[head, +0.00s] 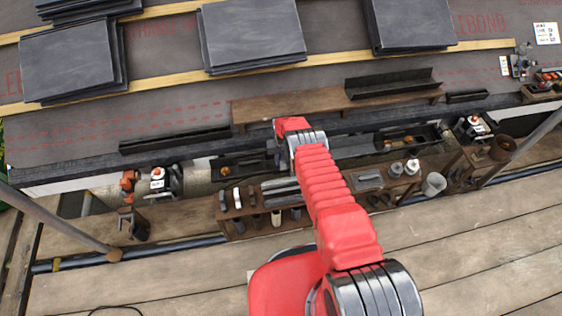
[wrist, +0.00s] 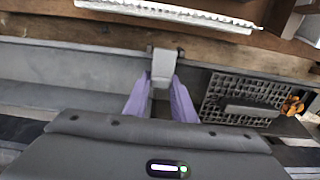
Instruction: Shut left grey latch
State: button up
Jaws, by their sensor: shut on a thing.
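In the wrist view, my gripper (wrist: 161,84) has two purple fingers on either side of a light grey latch (wrist: 166,59). The fingers are closed on the latch's lower part. The latch stands at the edge of a wooden board (wrist: 100,38), over the middle of a dark grey trough (wrist: 60,75). Whether the latch is fully down cannot be told. In the head view, my red arm reaches to the rack of trays below the roof, and the fingertips and the latch are too small or hidden to make out.
A dark gridded tray (wrist: 243,97) with orange-brown items lies to the right in the wrist view. In the head view, a wooden tool shelf (head: 228,212) stands close below the arm. Slate stacks (head: 252,37) lie on the roof. Metal poles (head: 60,222) stand at both sides.

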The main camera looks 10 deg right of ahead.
jog(key=shift+w, duration=0.15)
jog(key=o, duration=1.1)
jog(key=shift+c, duration=0.2)
jog(key=shift+r, duration=0.15)
notch_tip(320, 180, up, 13)
jog(key=shift+r, duration=0.2)
dwell(0.7)
